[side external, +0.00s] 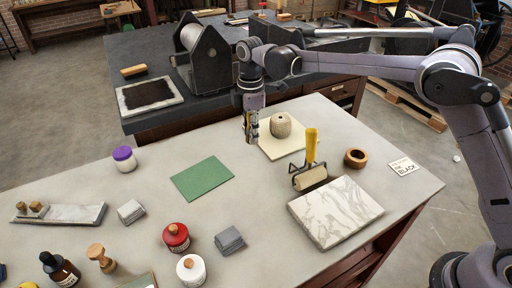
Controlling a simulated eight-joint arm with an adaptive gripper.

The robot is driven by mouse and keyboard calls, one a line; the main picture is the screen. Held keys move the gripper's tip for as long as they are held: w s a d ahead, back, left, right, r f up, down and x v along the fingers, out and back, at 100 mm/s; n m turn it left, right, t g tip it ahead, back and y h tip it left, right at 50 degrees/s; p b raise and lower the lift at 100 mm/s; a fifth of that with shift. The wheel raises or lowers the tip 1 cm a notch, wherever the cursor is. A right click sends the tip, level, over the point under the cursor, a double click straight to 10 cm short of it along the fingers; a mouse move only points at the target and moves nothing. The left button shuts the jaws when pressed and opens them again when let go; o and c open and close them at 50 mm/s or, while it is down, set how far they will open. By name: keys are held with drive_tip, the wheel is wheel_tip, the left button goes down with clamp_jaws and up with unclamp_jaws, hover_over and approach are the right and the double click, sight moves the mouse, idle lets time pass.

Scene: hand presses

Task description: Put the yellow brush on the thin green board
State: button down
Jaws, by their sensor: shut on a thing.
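My gripper (250,136) points down over the table, between the green board and the cream board. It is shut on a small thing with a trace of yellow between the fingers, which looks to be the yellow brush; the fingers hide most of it. The thin green board (202,179) lies flat and bare on the grey table, to the left of and nearer the camera than my gripper.
A yellow-handled roller (311,146) stands upright right of my gripper. A ball of twine (280,125) sits on a cream board (283,148) close by. A marble slab (335,211), wooden ring (355,158) and purple-lidded jar (124,159) are around. Table around the green board is clear.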

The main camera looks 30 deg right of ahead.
drive_tip(key=shift+w+a, duration=0.2)
drive_tip(key=shift+w, duration=0.05)
hover_over(214, 180)
wheel_tip(214, 180, down, 7)
drive_tip(key=shift+f, duration=2.05)
drive_tip(key=shift+f, duration=0.15)
drive_tip(key=c, duration=1)
unclamp_jaws()
